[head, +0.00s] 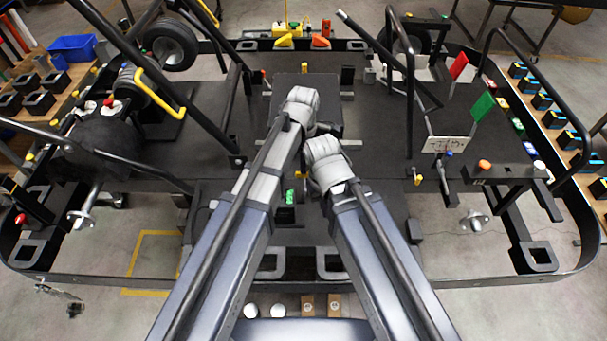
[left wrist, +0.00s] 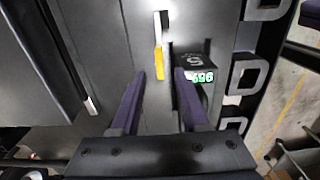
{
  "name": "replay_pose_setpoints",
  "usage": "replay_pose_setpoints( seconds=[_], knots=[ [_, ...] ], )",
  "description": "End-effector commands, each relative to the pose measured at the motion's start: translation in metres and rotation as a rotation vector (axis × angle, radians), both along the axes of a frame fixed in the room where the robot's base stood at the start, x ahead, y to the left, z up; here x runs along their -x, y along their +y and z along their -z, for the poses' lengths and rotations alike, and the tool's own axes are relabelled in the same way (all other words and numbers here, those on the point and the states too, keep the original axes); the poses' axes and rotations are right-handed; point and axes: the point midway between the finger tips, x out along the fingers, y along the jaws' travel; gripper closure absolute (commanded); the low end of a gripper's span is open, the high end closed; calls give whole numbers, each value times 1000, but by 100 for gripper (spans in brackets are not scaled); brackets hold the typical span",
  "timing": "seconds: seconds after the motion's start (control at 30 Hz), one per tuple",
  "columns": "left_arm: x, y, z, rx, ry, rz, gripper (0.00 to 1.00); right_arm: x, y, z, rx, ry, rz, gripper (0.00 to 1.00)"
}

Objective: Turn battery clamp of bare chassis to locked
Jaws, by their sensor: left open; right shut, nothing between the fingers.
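The bare chassis (head: 220,120) is a wide black kart frame with flat floor panels. In the left wrist view, a small lever with a yellow end (left wrist: 158,63) stands out against the dark panel; it may be the battery clamp, but I cannot tell its setting. My left gripper (left wrist: 160,74) is open, with a fingertip on each side of the yellow end; I cannot tell whether they touch it. In the head view my left gripper (head: 300,105) is over the middle of the chassis. My right gripper (head: 325,160) is just below it, shut and empty; its fingertips are hidden.
A black box with a green display (left wrist: 200,76) is close to my left gripper's right finger. Black roll bars (head: 410,90) rise on both sides. A green flag (head: 482,107) and a white plate (head: 447,145) stand at the right. My two arms are close together.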

Motion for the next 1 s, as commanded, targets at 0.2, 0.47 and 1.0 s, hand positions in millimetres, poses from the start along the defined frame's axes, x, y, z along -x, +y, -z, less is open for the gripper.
replay_pose_setpoints(
  seconds=[0.2, 0.47, 1.0],
  knots=[
    [0, 0, 35, 0, 0, 0, 55, 0, 0, 35, 1, 0, -3, 100],
    [0, 0, 47, 0, 0, 0, 55, 0, 0, 47, 1, 0, -2, 100],
    [0, 0, 46, 0, 0, 1, 90, 0, 0, 46, 1, 0, -2, 100]
  ],
)
